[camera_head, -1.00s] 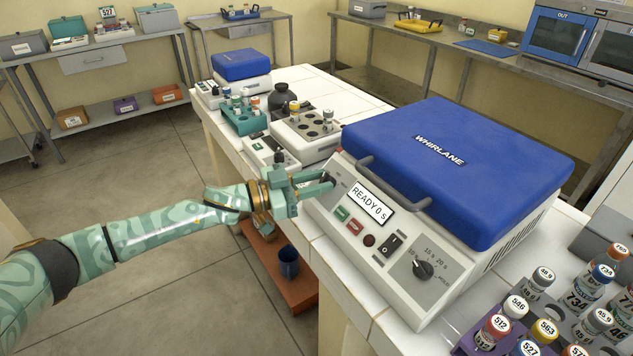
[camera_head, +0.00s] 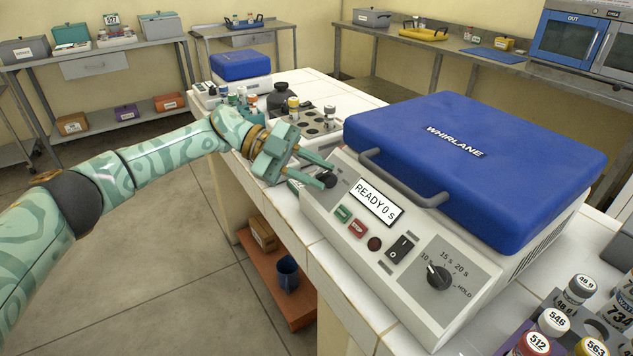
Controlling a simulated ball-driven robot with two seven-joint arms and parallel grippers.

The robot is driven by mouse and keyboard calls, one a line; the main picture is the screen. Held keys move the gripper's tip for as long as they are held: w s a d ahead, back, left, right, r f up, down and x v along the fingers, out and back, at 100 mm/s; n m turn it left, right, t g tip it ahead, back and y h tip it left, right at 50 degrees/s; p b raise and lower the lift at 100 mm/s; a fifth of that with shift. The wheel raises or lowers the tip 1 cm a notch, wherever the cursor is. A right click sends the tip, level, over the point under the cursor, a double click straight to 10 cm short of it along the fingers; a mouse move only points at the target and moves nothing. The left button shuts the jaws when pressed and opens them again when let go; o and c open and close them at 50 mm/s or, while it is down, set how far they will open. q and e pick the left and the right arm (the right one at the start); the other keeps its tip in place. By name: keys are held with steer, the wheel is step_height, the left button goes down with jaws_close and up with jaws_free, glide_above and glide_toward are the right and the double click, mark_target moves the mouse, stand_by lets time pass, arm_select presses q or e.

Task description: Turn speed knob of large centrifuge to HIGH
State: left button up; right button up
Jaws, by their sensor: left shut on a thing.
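The large centrifuge (camera_head: 340,218) has a closed blue lid (camera_head: 480,160) marked WHIRLANE. Its display (camera_head: 376,203) reads READY 0 s. The dark speed knob (camera_head: 328,181) is at the far left end of the sloping front panel. My left gripper (camera_head: 326,173) is shut on this knob, with its fingers on either side. The fingers hide part of the knob, and its pointer and scale cannot be read. A second dark knob (camera_head: 438,278), with a time scale and HOLD, is at the panel's right end. My right gripper is not in view.
A green button (camera_head: 342,214), a red button (camera_head: 358,228) and a black rocker switch (camera_head: 400,248) lie between the knobs. A tube rack (camera_head: 510,345) stands at the lower right. A grey block with tubes (camera_head: 307,122) is just behind my left gripper.

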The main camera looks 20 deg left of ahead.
arm_select(q)
steer(key=shift+w+d+f+m+g+y+b, duration=0.1)
steer(key=shift+f+m+g+y+b, duration=0.2)
steer(key=shift+m+b, duration=0.2)
steer(key=shift+w+f+m+g+y+b, duration=0.1)
steer(key=shift+m+g+y+b, duration=0.1)
steer(key=shift+m+g+b, duration=0.25)
steer(key=shift+r+m+g+y+b, duration=0.1)
steer(key=shift+m+g+y+b, duration=0.15)
steer(key=shift+m+y+b, duration=0.2)
steer(key=shift+w+d+r+m+g+y+b, duration=0.1)
steer(key=shift+r+m+g+y+b, duration=0.15)
steer(key=shift+m+g+y+b, duration=0.65)
steer(key=shift+r+m+b, duration=0.1)
steer(key=shift+m+b, duration=0.45)
steer(key=shift+m, duration=0.05)
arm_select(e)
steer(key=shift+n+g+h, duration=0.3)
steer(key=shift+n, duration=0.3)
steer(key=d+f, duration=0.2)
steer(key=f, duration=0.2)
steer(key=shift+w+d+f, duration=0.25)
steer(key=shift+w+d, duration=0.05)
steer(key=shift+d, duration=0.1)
arm_select(q)
steer(key=shift+r, duration=0.1)
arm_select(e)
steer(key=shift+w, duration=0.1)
arm_select(q)
steer(key=o, duration=1)
